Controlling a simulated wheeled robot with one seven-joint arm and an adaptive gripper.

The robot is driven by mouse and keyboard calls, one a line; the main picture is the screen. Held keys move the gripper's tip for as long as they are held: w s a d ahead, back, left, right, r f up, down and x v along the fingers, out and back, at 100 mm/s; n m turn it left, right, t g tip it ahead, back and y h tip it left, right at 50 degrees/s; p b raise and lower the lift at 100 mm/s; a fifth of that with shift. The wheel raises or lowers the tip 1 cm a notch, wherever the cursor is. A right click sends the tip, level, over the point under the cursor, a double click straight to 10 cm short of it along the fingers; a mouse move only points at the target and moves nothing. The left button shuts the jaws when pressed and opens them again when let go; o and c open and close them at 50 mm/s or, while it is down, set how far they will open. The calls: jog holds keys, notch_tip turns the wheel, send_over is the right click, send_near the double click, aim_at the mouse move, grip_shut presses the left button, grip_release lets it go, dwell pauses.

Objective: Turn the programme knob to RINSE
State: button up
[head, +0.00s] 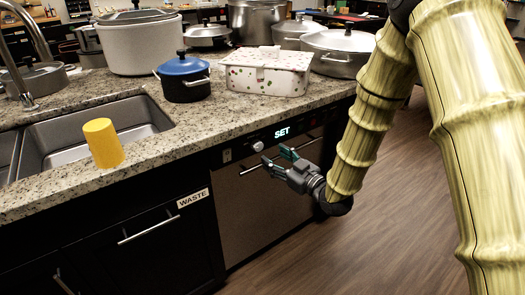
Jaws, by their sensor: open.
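The programme knob (258,146) is a small pale round knob on the dark control strip of the dishwasher (262,207), under the counter edge. A lit display (282,133) to its right reads SET. Markings around the knob are too small to read, so its setting cannot be told. My gripper (276,158) is open and empty, in front of the dishwasher's upper part.
The granite counter (190,138) overhangs above the knob. It carries a blue-lidded pot (184,84), a spotted white box (267,77) and several metal pots. A yellow cup (103,143) stands by the sink (70,140). The wooden floor (395,215) at right is clear.

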aim_at(260, 147)
jog(key=shift+x, duration=3.5)
jog(key=c, duration=1)
